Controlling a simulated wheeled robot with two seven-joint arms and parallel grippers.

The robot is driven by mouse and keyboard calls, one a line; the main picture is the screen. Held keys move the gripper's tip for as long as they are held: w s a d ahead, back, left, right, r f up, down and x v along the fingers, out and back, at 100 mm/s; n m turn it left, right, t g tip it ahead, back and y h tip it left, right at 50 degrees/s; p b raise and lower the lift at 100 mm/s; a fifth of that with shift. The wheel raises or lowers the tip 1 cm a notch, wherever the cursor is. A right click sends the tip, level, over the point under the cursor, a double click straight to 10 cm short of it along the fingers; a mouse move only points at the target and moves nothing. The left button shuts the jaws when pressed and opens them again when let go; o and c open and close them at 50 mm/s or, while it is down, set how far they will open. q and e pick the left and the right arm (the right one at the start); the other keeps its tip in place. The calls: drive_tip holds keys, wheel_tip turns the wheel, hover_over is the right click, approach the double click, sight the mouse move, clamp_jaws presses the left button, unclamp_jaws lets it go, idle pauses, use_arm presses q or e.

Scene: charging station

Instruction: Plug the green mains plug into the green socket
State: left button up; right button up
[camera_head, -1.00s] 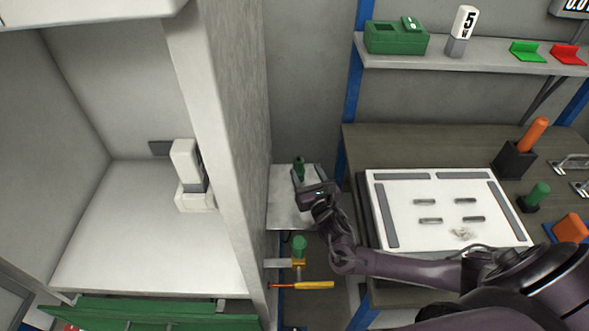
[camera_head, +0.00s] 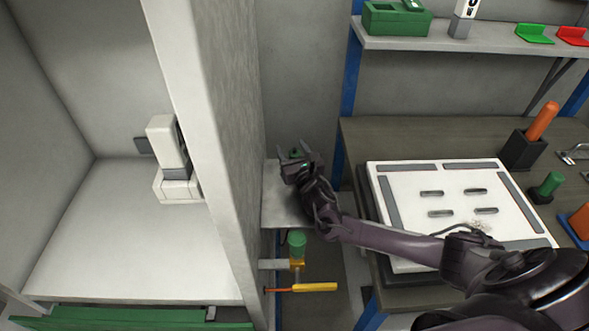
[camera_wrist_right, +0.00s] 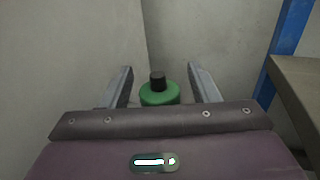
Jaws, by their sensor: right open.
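The green plug (camera_wrist_right: 160,96) has a green body and a dark top. In the right wrist view it stands upright between my two grey fingers, its lower part hidden by my gripper housing. My right gripper (camera_head: 297,152) is open over the small pale shelf (camera_head: 278,206) beside the tall grey panel. The fingers (camera_wrist_right: 160,72) are spread on both sides of the plug, with gaps visible. In the head view my gripper mostly hides the plug. I cannot pick out the green socket with certainty. My left gripper is not in view.
The grey panel (camera_head: 232,150) rises just left of my right gripper.

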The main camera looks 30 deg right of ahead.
drive_tip(key=c, duration=1.1)
drive_tip(key=shift+r, duration=0.1)
wheel_tip(320, 180, up, 20)
drive_tip(key=w+d+r+m+g+h+p, duration=0.1)
drive_tip(key=d+r+m+h+p, duration=0.1)
drive_tip(key=d+r+p, duration=0.4)
drive_tip(key=w+d+r+m+g+h+p, duration=0.1)
drive_tip(key=d+r+p, duration=0.5)
drive_tip(key=d+r, duration=0.6)
drive_tip(key=w+d+r+m+g+h+p, duration=0.1)
drive_tip(key=d+r+m+h+p, duration=0.2)
drive_tip(key=d+r, duration=0.6)
wheel_tip(320, 180, up, 2)
drive_tip(key=shift+r+g+h+p, duration=0.15)
drive_tip(key=shift+h+p, duration=0.45)
drive_tip(key=shift+p, duration=0.35)
drive_tip(key=shift+r+g+h+p, duration=0.15)
drive_tip(key=shift+h+p, duration=0.45)
drive_tip(key=shift+p, duration=0.3)
